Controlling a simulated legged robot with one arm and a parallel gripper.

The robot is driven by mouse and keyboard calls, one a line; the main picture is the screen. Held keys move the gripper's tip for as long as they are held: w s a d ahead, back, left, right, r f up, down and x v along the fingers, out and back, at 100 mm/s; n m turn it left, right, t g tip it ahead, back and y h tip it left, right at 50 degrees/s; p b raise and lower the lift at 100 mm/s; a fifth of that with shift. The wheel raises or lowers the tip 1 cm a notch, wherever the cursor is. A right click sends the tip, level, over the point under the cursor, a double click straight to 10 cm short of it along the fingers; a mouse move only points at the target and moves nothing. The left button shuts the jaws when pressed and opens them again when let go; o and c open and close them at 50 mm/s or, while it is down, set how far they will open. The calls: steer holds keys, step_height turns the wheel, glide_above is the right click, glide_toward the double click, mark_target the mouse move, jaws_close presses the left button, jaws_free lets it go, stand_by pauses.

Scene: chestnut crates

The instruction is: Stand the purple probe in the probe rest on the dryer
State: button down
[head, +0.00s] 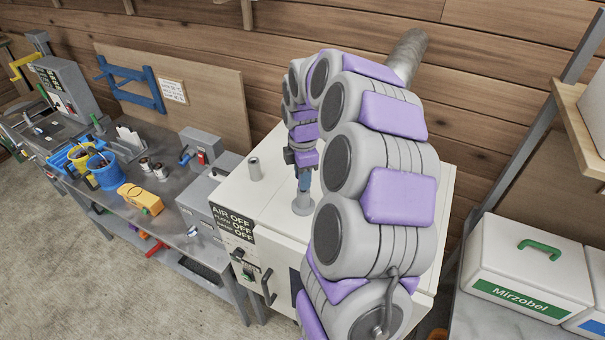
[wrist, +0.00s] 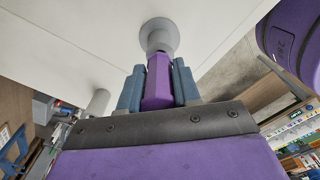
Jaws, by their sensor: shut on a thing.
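The purple probe (wrist: 158,82) is between the two blue-grey fingers of my gripper (wrist: 158,88), which are shut on it. The probe points down at the grey probe rest (wrist: 160,38), a flared stand on the white dryer top (wrist: 70,50). The probe's lower end meets the rest's collar in the wrist view; I cannot tell how deep it sits. In the head view my gripper (head: 304,180) is right above the rest (head: 303,204) on the dryer (head: 285,235), roughly upright. The probe is mostly hidden there by the fingers.
A short grey cylinder (head: 255,168) stands on the dryer top, left of the rest. A white Mirzobel box (head: 525,265) stands at the right.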

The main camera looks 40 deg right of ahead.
steer(key=shift+f+b, duration=0.3)
steer(key=shift+f, duration=0.6)
steer(key=c, duration=0.7)
jaws_free()
steer(key=shift+r, duration=0.1)
step_height(320, 180, up, 17)
steer(key=shift+d+b, duration=0.1)
steer(key=shift+b, duration=0.6)
